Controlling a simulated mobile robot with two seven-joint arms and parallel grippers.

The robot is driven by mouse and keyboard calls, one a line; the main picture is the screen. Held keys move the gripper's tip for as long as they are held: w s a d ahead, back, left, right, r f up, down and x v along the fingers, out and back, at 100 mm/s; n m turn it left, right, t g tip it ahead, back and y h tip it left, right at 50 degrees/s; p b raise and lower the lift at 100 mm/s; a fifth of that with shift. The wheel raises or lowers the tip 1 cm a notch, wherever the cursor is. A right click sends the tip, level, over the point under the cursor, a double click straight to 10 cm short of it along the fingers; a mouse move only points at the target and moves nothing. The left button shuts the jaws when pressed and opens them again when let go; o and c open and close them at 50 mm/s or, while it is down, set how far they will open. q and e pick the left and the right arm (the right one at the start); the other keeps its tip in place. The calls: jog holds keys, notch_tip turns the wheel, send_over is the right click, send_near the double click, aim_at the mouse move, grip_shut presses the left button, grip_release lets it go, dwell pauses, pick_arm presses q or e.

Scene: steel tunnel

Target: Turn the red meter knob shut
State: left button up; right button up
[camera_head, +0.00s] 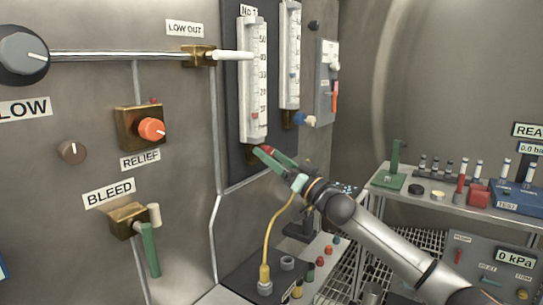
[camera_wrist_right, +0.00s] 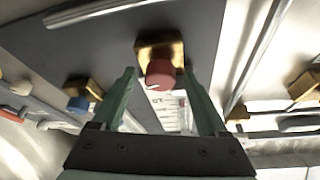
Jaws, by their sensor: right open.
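The red meter knob (camera_wrist_right: 160,73) sits on a brass block (camera_wrist_right: 176,50) on the dark meter panel in the right wrist view. In the head view the red knob (camera_head: 269,150) shows as a small patch at the foot of the left meter tube (camera_head: 252,85), partly hidden by my gripper. My right gripper (camera_head: 265,153) reaches up to it from the lower right. In the wrist view its two green fingers (camera_wrist_right: 159,80) are spread, one on each side of the knob, with a visible gap on both sides. My left gripper is not in view.
A second meter tube with a blue knob (camera_head: 305,120) stands to the right. An orange relief knob (camera_head: 151,129) and a green-handled bleed valve (camera_head: 149,250) are on the wall at left. A yellow hose (camera_head: 272,235) rises below my gripper. A cluttered shelf (camera_head: 440,200) is at right.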

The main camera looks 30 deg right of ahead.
grip_shut()
dwell(0.6)
